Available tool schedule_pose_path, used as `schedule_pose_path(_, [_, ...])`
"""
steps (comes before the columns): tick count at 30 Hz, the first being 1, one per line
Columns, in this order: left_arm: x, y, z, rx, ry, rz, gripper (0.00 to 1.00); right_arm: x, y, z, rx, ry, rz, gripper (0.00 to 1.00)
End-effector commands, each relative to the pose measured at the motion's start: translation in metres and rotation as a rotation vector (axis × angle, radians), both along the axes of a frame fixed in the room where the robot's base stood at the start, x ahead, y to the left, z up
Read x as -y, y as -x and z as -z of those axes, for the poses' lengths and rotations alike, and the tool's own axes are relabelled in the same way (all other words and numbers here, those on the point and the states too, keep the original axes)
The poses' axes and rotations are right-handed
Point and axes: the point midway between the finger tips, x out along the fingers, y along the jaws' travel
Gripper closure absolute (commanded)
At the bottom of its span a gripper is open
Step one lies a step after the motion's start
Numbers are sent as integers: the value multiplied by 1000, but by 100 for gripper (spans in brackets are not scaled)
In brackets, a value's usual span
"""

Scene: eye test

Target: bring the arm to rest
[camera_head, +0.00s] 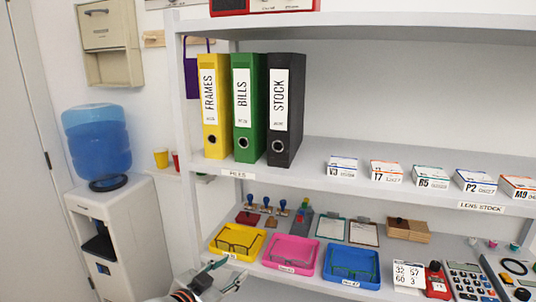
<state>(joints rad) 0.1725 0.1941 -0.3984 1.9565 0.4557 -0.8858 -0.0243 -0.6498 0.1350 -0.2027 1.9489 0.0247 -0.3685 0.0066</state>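My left gripper (229,272) shows at the bottom edge, left of the middle, in front of the lower shelf's left end. Its two fingers look spread apart, with nothing seen between them. It appears just in front of the yellow tray (217,248), and I cannot tell how far apart they are. Only a small part of my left arm shows, cut off by the bottom edge. My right gripper is not in view.
The shelf unit (184,120) holds yellow (211,145), green (242,150) and black binders (279,150) and several small boxes. Below are pink (289,268) and blue trays (335,282) and a calculator (470,280). A water cooler (125,235) stands left.

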Motion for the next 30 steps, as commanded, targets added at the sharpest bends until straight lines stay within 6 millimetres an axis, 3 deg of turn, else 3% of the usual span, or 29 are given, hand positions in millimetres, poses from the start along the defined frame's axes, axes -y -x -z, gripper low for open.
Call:
schedule_pose_path(1, [-8,16,31,-39,15,-25,60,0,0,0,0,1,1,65])
schedule_pose_path(6, [-36,71,114,-129,51,-114,60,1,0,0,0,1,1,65])
schedule_pose_path(12, [-70,155,199,-228,60,-210,60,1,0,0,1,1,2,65])
schedule_pose_path(15, [-85,200,230,-270,54,-248,60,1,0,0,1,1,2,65])
schedule_pose_path(18, [-96,236,251,-302,47,-274,60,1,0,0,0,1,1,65])
schedule_pose_path(21, [-104,261,263,-320,41,-290,60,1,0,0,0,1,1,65])
schedule_pose_path(24, [-107,273,269,-330,36,-297,60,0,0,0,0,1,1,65])
schedule_pose_path(30, [-108,275,270,-330,35,-298,60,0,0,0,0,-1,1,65])
